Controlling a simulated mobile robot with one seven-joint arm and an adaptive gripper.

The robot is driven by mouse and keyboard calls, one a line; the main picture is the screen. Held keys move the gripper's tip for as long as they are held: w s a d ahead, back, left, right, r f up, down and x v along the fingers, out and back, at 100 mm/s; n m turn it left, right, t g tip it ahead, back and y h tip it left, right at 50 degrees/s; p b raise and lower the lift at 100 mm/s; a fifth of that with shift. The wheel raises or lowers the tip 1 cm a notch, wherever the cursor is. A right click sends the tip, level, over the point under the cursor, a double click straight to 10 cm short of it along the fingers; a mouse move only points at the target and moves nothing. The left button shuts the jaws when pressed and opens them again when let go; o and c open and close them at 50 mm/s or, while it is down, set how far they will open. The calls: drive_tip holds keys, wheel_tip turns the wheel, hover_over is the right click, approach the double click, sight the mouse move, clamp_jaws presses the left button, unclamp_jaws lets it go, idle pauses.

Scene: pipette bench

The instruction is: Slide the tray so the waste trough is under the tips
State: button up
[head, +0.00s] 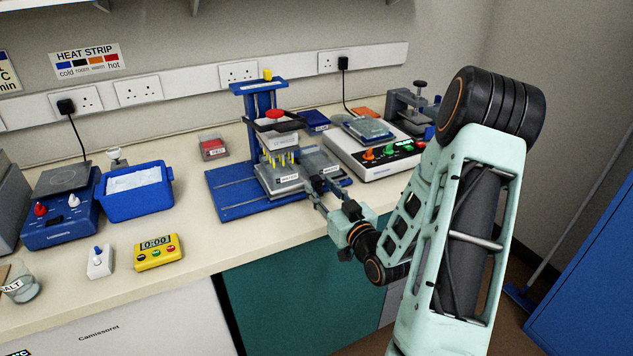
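A blue pipette stand (228,199) on the bench carries a multichannel pipette (278,136) with a red top. Its yellow tips (281,157) point down over the left part of a sliding tray, where a grey vessel (283,184) with a white front label stands. The label is too small to read. Another grey, low vessel (320,162) lies to the right, not under the tips; I cannot tell which one is the waste trough. My gripper (323,190) is at the tray's front right, its fingers close to a dark part there. Contact and finger opening are unclear.
A white device (378,158) with coloured knobs stands right of the stand. A blue tub (136,203), a yellow timer (158,253) and a hotplate (60,216) are on the left. The bench front between timer and stand is clear.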

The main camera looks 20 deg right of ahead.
drive_tip(key=shift+w+a, duration=0.1)
drive_tip(key=shift+w, duration=1.3)
drive_tip(key=shift+c, duration=0.5)
clamp_jaws()
